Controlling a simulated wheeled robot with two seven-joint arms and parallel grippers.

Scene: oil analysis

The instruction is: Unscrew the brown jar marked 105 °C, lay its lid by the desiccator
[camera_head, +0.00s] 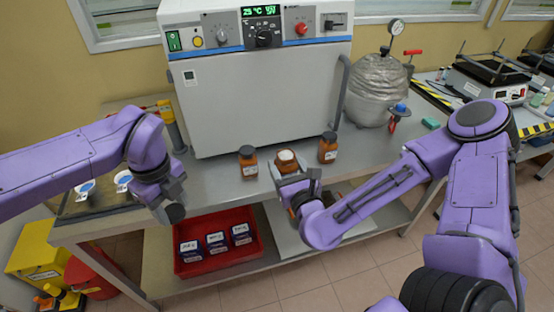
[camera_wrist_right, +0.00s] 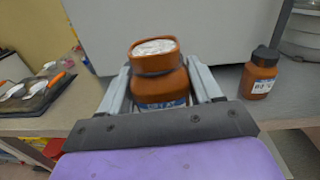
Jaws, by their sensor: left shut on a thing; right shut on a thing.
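A brown jar (camera_head: 287,161) is held between the fingers of my right gripper (camera_head: 289,172), at the front of the bench before the oven. In the right wrist view the jar (camera_wrist_right: 158,82) stands upright between both fingers, with no dark lid on it and a whitish top showing. Its marking is too small to read. My left gripper (camera_head: 172,205) is shut on a small dark round thing (camera_head: 175,213) that looks like the lid, off the bench's front edge at left. The rounded silver vessel with a gauge (camera_head: 376,88), apparently the desiccator, stands right of the oven.
Two brown jars with dark lids (camera_head: 248,161) (camera_head: 328,148) stand either side of the held jar. A grey oven (camera_head: 260,95) fills the bench's back. A red crate (camera_head: 215,263) with several dark boxes sits below. Bare bench (camera_head: 372,150) lies before the silver vessel.

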